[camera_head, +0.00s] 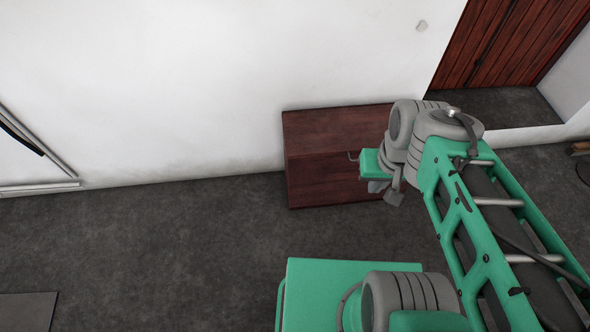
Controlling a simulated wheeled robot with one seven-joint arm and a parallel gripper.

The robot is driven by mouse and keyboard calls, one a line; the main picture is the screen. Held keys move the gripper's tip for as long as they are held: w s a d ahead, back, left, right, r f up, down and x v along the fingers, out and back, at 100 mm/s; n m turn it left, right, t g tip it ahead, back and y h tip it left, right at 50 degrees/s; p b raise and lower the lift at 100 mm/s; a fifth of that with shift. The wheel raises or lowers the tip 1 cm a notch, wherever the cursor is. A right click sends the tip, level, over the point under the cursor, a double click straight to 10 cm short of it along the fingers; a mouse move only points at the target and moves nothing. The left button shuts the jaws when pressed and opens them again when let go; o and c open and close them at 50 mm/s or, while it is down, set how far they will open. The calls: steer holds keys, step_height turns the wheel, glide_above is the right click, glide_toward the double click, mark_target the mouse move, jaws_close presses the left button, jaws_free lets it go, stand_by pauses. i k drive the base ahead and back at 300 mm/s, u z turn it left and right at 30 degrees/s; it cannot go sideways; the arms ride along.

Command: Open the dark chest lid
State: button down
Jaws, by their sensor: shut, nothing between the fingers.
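The dark chest (318,181) is a reddish-brown wooden box on the floor against the white wall. Its lid (335,128) lies flat and looks closed. A small metal handle (352,156) sticks out near the top of the front face. My gripper (384,190) is just in front of the chest's right part, to the right of the handle and a little lower, pointing down. The fingers are small here and look shut and empty. I cannot tell whether they touch the chest. My arm hides the chest's right end.
The white wall (200,85) stands directly behind the chest. A dark red plank door (510,40) sits in a recess at the upper right. A grey flat panel (25,311) lies at the lower left. The grey floor left of the chest is clear.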

mark_target(311, 134)
steer(key=z, duration=0.05)
steer(key=k, duration=0.15)
steer(key=u, duration=2.35)
steer(key=i, duration=1.55)
steer(key=z, duration=2.15)
